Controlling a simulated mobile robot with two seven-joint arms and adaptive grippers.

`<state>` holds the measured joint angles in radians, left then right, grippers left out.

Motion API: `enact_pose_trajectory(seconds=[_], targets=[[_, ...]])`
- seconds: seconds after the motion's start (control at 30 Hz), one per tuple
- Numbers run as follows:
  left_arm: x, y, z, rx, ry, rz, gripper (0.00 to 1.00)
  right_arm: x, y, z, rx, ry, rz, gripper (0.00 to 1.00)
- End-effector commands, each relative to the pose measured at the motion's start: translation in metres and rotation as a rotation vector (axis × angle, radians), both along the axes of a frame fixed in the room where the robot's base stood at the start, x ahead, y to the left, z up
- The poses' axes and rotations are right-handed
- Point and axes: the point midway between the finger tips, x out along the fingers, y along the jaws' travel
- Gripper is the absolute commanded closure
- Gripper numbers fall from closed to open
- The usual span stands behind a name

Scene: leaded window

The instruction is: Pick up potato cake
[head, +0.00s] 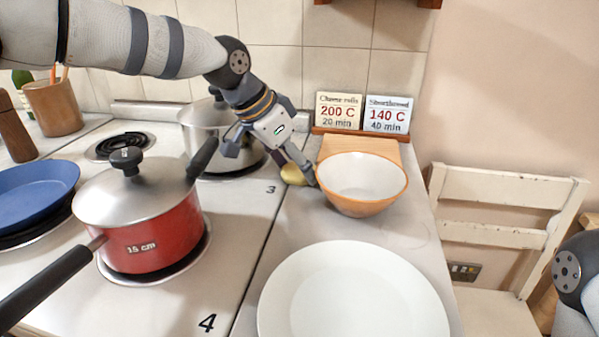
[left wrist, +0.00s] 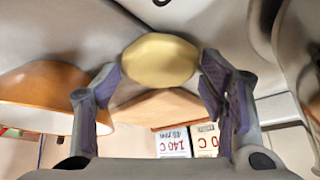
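The potato cake (head: 293,174) appears as a yellow oval lump on the counter, just left of the orange bowl (head: 362,184). My left gripper (head: 270,163) points down at it and partly hides it. In the left wrist view the potato cake (left wrist: 160,60) lies ahead between the two spread fingertips of the left gripper (left wrist: 160,72), with a small gap visible on each side. The left gripper looks open and holds nothing. My right gripper is out of view; only part of my right arm shows at the right edge.
A wooden board (head: 350,145) lies behind the bowl. Two oven cards (head: 365,113) stand at the wall. A steel pot (head: 205,125) is close left of the gripper. A red saucepan (head: 150,235), blue pan (head: 38,190) and white plate (head: 350,295) are nearer.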

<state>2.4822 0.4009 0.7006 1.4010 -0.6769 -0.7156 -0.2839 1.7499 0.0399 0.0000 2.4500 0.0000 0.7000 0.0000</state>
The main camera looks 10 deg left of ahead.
Motion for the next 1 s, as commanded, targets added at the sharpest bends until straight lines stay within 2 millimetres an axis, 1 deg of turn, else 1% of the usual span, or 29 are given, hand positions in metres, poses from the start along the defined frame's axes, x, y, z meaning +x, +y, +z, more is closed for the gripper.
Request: enact_pose_trajectory(seconds=[0.03, 0.07, 0.1, 0.13, 0.37, 0.47, 0.57, 0.63, 0.67, 0.7, 0.87, 0.9, 1.0], targets=[[0.000, 0.000, 0.000, 0.000, 0.000, 0.000, 0.54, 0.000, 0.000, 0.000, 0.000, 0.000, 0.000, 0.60], [0.000, 0.000, 0.000, 0.000, 0.000, 0.000, 0.61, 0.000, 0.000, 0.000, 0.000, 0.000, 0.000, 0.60], [0.000, 0.000, 0.000, 0.001, 0.001, 0.000, 0.70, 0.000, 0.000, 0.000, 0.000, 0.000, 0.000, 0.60], [0.000, 0.000, 0.000, 0.001, 0.001, 0.000, 0.72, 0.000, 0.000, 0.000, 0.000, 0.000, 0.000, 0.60], [0.000, 0.000, 0.000, 0.000, 0.001, 0.000, 0.72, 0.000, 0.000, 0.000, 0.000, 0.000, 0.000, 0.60], [0.000, 0.000, 0.003, 0.001, 0.001, 0.000, 0.72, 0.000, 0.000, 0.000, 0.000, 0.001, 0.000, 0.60], [0.001, 0.000, 0.015, 0.001, -0.002, 0.001, 0.72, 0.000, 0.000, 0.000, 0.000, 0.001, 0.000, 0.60], [0.001, 0.000, 0.030, -0.001, -0.002, 0.002, 0.72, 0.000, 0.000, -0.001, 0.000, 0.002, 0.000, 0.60], [-0.002, 0.001, 0.037, 0.000, -0.003, 0.000, 0.72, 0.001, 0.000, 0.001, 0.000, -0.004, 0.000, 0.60], [-0.011, 0.001, 0.049, 0.001, -0.007, -0.001, 0.72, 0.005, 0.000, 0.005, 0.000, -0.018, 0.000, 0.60], [-0.043, 0.005, 0.091, -0.001, -0.016, -0.001, 0.72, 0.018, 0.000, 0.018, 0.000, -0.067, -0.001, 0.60], [-0.052, 0.006, 0.102, 0.000, -0.017, -0.001, 0.72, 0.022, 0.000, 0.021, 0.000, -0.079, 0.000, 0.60], [-0.084, 0.009, 0.117, 0.001, -0.019, -0.001, 0.72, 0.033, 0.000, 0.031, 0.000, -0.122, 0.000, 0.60]])
